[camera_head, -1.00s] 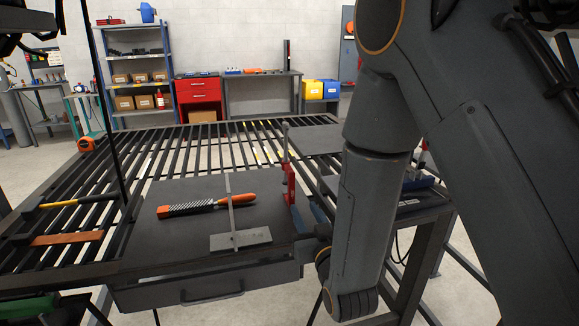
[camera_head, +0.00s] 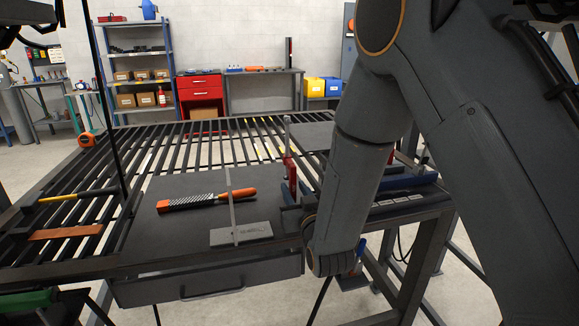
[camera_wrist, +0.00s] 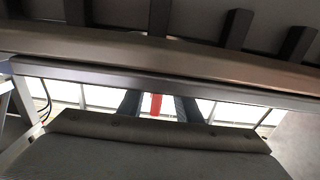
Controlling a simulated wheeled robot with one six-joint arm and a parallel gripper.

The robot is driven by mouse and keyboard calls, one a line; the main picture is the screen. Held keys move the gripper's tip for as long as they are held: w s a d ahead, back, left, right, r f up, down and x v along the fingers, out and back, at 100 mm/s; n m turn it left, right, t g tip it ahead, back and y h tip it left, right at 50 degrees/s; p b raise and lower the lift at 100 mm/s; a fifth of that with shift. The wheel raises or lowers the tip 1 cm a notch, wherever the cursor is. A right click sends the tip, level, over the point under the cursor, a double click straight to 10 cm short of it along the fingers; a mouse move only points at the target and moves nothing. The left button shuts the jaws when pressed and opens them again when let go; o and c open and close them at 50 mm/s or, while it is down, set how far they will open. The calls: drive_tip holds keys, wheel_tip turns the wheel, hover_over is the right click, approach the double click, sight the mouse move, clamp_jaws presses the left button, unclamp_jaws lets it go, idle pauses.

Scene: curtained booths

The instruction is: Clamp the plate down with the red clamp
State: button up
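The red clamp (camera_head: 290,178) stands upright at the right edge of the dark work surface, with a thin grey bar rising above it. A flat grey plate (camera_head: 240,234) lies near the front edge, left of the clamp. In the wrist view, my gripper's two dark fingers (camera_wrist: 159,106) are apart. A red piece (camera_wrist: 156,104) shows between them, with gaps on both sides.
An orange-handled rasp (camera_head: 205,201) lies behind the plate. The slatted table (camera_head: 150,150) extends behind and left, with a yellow-handled tool (camera_head: 75,197) and an orange-brown bar (camera_head: 65,232) on it. A drawer (camera_head: 205,283) hangs below the front edge. Blue gear (camera_head: 410,190) sits at right.

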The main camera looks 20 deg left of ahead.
sight(294, 175)
clamp_jaws()
drive_tip(key=shift+r, duration=0.1)
drive_tip(key=shift+r, duration=0.1)
drive_tip(key=shift+r+p, duration=1.15)
drive_tip(key=shift+r, duration=0.7)
